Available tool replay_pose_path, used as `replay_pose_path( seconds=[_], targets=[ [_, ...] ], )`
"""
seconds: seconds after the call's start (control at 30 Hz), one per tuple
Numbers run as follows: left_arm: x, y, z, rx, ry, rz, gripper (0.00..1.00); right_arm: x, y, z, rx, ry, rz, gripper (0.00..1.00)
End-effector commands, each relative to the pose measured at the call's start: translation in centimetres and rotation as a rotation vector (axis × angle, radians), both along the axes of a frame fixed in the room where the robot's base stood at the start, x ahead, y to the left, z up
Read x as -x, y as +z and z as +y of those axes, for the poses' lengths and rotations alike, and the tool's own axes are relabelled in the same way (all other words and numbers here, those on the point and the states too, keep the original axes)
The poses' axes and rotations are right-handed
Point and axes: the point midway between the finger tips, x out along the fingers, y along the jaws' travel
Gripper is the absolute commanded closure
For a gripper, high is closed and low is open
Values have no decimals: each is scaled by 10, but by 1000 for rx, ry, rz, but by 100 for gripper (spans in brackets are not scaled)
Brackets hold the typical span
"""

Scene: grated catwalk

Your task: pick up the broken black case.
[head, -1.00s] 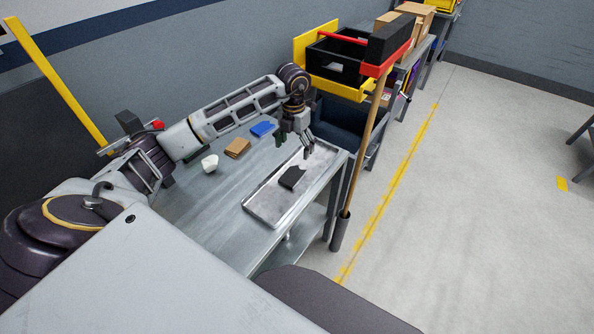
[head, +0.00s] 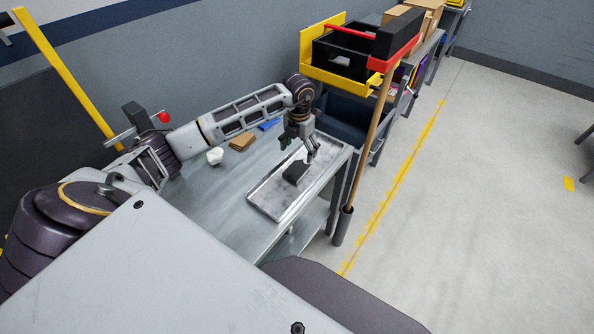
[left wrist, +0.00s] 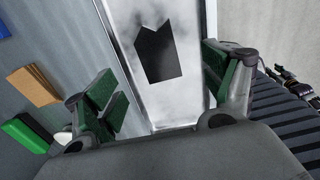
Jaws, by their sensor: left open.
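The broken black case (head: 296,171) lies flat in a shallow metal tray (head: 265,205) on a metal table. In the left wrist view the case (left wrist: 158,54) is a dark piece with a jagged, notched edge, lying between and beyond my fingers. My left gripper (head: 302,150) is above the far part of the tray, close to the case and apart from it. In the left wrist view my left gripper (left wrist: 160,90) is open and empty, with green finger pads on both sides. My right gripper is not in view.
On the table (head: 215,218) left of the tray are a white object (head: 214,156), a brown block (head: 242,142) and a blue block (head: 270,124). A green block (left wrist: 25,132) shows in the left wrist view.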

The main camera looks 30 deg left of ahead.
Motion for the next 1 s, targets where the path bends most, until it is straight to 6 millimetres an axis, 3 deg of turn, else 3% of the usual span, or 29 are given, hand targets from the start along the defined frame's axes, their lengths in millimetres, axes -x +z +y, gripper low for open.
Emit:
replay_pose_path(
  seconds=[0.3, 0.63, 1.0],
  targets=[
    [0, -33, 0, 0, 0, 0, 17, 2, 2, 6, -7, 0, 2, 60],
    [0, -35, 0, 0, 0, -1, 17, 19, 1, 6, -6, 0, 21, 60],
    [4, -51, 3, 0, 0, 2, 17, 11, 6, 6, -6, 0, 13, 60]
  ],
)
